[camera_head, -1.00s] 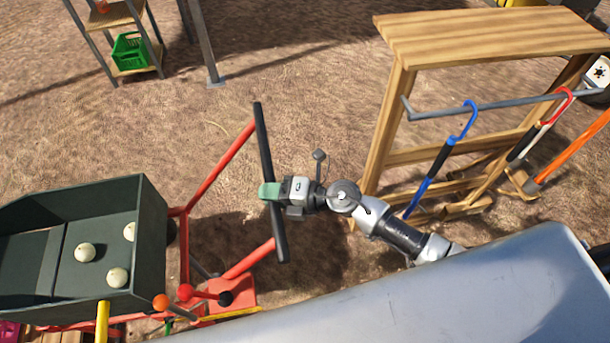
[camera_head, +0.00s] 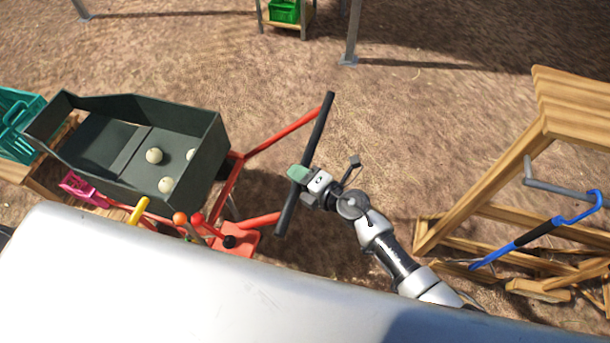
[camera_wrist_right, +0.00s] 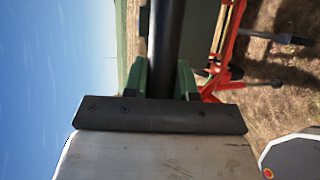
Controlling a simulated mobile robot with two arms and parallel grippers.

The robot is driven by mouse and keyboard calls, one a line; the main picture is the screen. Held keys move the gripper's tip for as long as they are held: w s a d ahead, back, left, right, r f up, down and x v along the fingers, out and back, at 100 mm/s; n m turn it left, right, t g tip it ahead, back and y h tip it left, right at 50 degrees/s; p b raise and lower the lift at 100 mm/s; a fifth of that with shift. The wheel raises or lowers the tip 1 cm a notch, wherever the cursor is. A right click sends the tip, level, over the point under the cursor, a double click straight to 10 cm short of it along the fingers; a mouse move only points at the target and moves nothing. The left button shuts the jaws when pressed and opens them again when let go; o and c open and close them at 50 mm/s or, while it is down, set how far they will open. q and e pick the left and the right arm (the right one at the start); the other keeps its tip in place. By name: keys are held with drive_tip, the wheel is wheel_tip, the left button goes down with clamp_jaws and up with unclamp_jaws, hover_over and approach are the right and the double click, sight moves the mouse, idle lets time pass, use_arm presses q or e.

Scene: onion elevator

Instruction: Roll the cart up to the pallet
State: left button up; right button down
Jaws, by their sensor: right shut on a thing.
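The cart has a dark green tray (camera_head: 205,128) with several pale onions (camera_head: 154,155) in it, a red frame (camera_head: 283,133) and a black push bar (camera_head: 318,135). My right gripper (camera_head: 299,174) is shut on the black bar near its middle. In the right wrist view the bar (camera_wrist_right: 165,50) runs between the green fingers of the gripper (camera_wrist_right: 162,78). A wooden pallet (camera_head: 45,180) shows at the far left, beyond the cart's tray and partly hidden by it. My left gripper is not in view.
A wooden rack (camera_head: 480,190) with a blue hooked tool (camera_head: 535,233) stands at right. A green crate (camera_head: 285,11) is on a shelf at the top. Bare dirt lies beyond the cart.

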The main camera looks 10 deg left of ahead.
drive_tip(key=shift+a+r, duration=0.15)
drive_tip(key=c, duration=1.1)
unclamp_jaws()
drive_tip(key=shift+c, duration=0.2)
drive_tip(key=shift+o, duration=1.2)
drive_tip(key=shift+a, duration=0.2)
drive_tip(key=shift+d, duration=0.1)
drive_tip(key=p+v, duration=0.1)
drive_tip(key=v, duration=0.9)
drive_tip(key=shift+s+d, duration=0.2)
drive_tip(key=shift+d, duration=0.1)
